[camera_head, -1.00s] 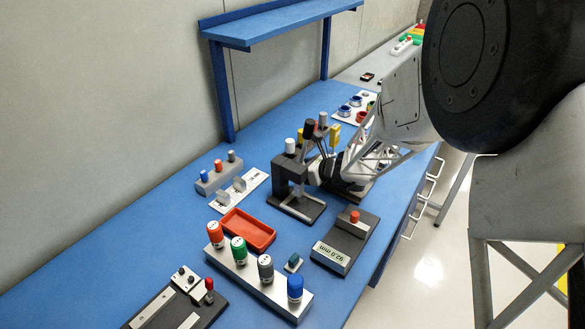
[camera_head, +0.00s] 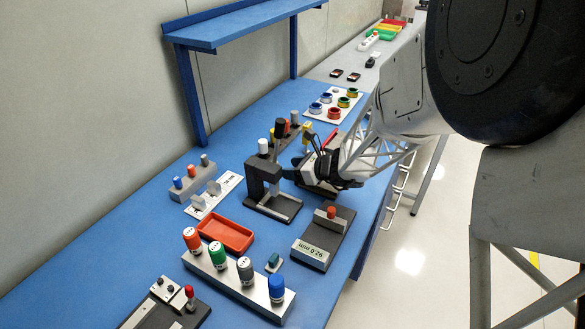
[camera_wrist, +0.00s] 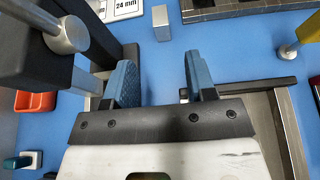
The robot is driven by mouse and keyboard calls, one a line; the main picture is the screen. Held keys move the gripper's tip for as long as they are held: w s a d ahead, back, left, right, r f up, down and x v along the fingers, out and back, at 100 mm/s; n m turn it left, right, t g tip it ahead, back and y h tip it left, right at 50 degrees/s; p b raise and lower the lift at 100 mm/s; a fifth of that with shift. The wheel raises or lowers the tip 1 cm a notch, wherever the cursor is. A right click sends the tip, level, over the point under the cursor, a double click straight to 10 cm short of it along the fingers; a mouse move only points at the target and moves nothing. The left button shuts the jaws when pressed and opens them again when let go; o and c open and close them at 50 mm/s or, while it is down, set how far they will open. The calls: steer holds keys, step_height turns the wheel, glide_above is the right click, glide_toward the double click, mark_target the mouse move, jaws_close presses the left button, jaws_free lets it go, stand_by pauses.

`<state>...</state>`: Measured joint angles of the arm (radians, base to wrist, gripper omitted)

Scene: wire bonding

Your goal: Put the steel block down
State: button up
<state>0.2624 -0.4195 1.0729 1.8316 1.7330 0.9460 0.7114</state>
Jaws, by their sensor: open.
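My gripper (camera_wrist: 158,75) is open in the wrist view, its two blue-padded fingers apart with nothing between them. A small grey block (camera_wrist: 161,22), which looks like the steel block, stands on the blue table beyond the fingertips, apart from them. In the head view my gripper (camera_head: 291,170) is low over the table, just right of a dark press-like stand (camera_head: 262,178). I cannot make out the block in the head view; the stand and gripper may hide it.
The dark stand's arm and round knob (camera_wrist: 68,35) are close on the left in the wrist view. A red tray (camera_head: 226,235), a gauge reading 92.0 mm (camera_head: 312,252) and a rack of coloured cylinders (camera_head: 240,283) are nearer. Blue table (camera_head: 120,225) is clear at left.

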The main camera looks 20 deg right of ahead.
steer(key=shift+c, duration=0.2)
steer(key=shift+c, duration=1)
steer(key=shift+w+a+f, duration=0.1)
steer(key=shift+a, duration=0.05)
steer(key=shift+x, duration=1.15)
steer(key=shift+a, duration=0.15)
steer(key=shift+x, duration=3.35)
steer(key=shift+w, duration=0.1)
steer(key=shift+x, duration=2.55)
